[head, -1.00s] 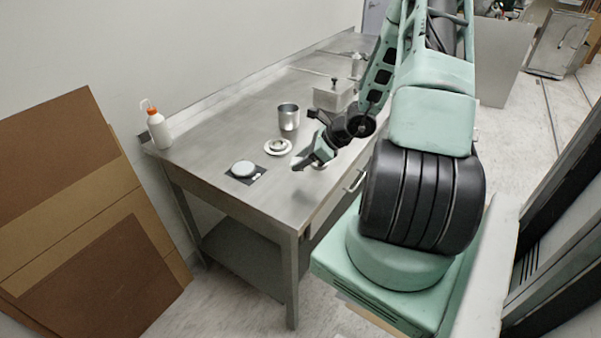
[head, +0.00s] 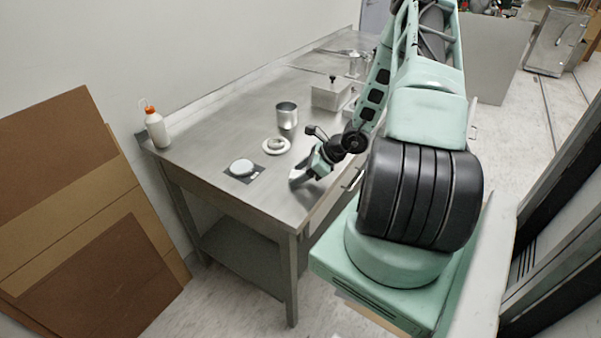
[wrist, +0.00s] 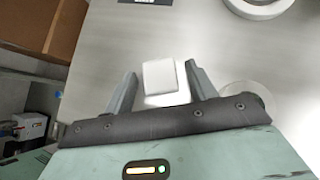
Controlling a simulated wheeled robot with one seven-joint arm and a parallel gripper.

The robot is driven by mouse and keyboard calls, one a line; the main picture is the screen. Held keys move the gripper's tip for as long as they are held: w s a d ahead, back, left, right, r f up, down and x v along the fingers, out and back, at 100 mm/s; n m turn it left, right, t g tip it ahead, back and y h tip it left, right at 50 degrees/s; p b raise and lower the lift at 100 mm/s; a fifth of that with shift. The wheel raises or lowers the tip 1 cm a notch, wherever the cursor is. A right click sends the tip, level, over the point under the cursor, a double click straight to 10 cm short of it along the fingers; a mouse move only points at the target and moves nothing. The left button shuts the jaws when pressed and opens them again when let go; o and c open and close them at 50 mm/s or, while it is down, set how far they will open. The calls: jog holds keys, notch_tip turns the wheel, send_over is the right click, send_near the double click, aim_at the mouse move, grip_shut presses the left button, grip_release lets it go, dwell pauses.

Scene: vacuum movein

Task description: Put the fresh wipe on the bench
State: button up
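A small white folded wipe (wrist: 160,76) shows in the wrist view between the two fingers of my gripper (wrist: 161,84). A narrow gap shows between the wipe and each finger. A second white patch shows just below it, partly hidden by the gripper body. In the head view my gripper (head: 298,180) points down, low at the front edge of the steel bench (head: 225,195). The wipe's contact with the bench is hard to judge.
A dark mat with a white disc (head: 241,167) lies left of my gripper. A white ring-shaped part (head: 276,146), a metal cup (head: 287,115) and a lidded steel box (head: 331,95) stand farther back. A white bottle (head: 156,128) stands at the far left corner. The bench between mat and gripper is clear.

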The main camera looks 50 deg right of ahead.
jog(key=shift+r, duration=0.15)
jog(key=shift+s+d+r, duration=0.1)
jog(key=shift+r, duration=0.05)
jog(key=b+v, duration=0.1)
jog(key=v, duration=1.1)
jog(key=w+a+r+n+g+y, duration=0.1)
jog(key=w+a+r+n+g, duration=0.15)
jog(key=a+n, duration=0.5)
jog(key=w+a+r+n+g+y, duration=0.1)
jog(key=a+r+n+g, duration=0.2)
jog(key=a, duration=0.7)
jog(key=w+a+r+n+g+y, duration=0.1)
jog(key=w+a+r+n+g, duration=0.15)
jog(key=a+n, duration=0.55)
jog(key=s+a+r+n+h, duration=0.3)
jog(key=s+a+n, duration=0.4)
jog(key=a+n, duration=0.3)
jog(key=s+a+r+n+h, duration=0.3)
jog(key=s+a+r+n, duration=0.1)
jog(key=s+a+n, duration=0.4)
jog(key=shift+a+n, duration=0.9)
jog(key=shift+n, duration=0.05)
